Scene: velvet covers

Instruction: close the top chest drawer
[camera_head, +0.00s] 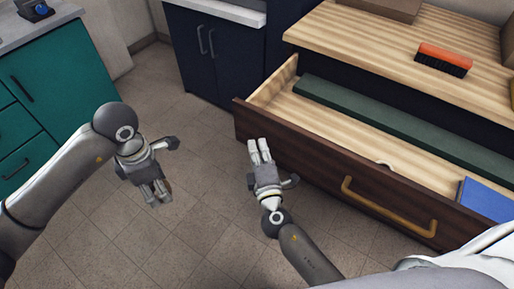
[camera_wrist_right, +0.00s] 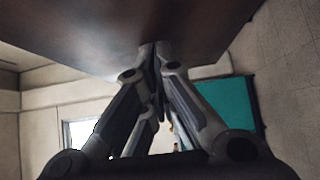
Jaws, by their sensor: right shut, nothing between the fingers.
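The top chest drawer (camera_head: 285,137) is pulled out, with a dark brown front and a pale wood inside. Its brass handle (camera_head: 385,212) sits on the front, right of my right gripper. My right gripper (camera_head: 260,150) is shut and empty, its fingertips at the left part of the drawer front. In the right wrist view the closed fingertips (camera_wrist_right: 154,52) reach up to the brown front panel (camera_wrist_right: 110,30); whether they touch it is unclear. My left gripper (camera_head: 160,193) hangs over the floor at left, away from the drawer; its finger gap is unclear.
The drawer holds a long dark green item (camera_head: 375,105), a blue item (camera_head: 487,197) and a small pale object (camera_head: 385,164). A brush (camera_head: 443,59) lies on the chest top (camera_head: 380,45). Teal (camera_head: 45,85) and navy cabinets (camera_head: 222,55) stand beyond. Floor between is clear.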

